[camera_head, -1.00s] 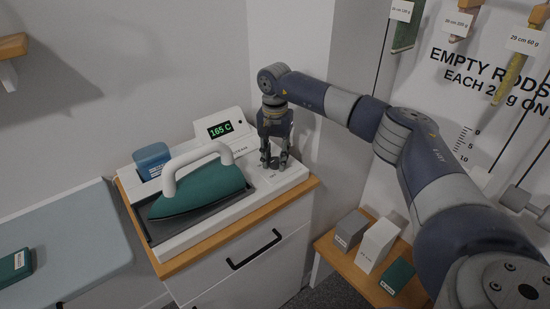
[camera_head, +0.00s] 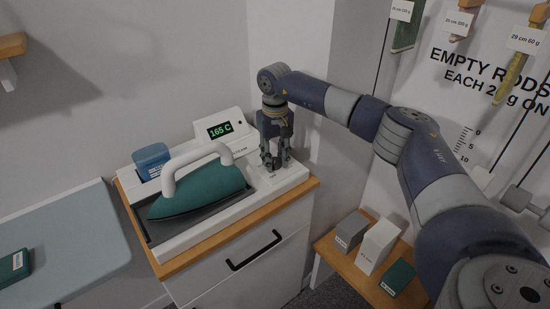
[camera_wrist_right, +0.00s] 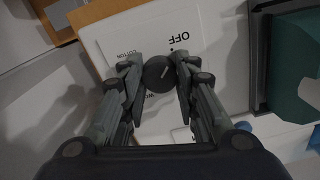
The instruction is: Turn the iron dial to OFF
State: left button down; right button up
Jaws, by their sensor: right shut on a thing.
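The iron dial (camera_wrist_right: 159,74) is a round dark knob with a short pale pointer line, on a white panel. The line slants toward the upper right in the right wrist view, near a dot below the printed word OFF (camera_wrist_right: 176,33). My right gripper (camera_wrist_right: 157,72) is shut on the dial, one finger on each side. In the head view my right gripper (camera_head: 275,158) points down on the white iron station (camera_head: 210,232) and hides the dial. The teal iron (camera_head: 200,190) with a white handle rests on the station. My left gripper is not in view.
The display (camera_head: 220,130) reads 165 C. A blue box (camera_head: 151,160) stands behind the iron. The station sits on a drawer cabinet (camera_head: 250,262) against the wall. A low wooden stand (camera_head: 345,262) with small boxes is right; an ironing board (camera_head: 70,240) is left.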

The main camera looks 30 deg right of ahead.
aim_at(275, 160)
jog(key=shift+w+r, duration=0.1)
jog(key=shift+r, duration=0.1)
dwell(0.3)
jog(key=o, duration=0.8)
jog(key=shift+o, duration=1.3)
jog(key=shift+f, duration=0.1)
notch_tip(275, 160, up, 12)
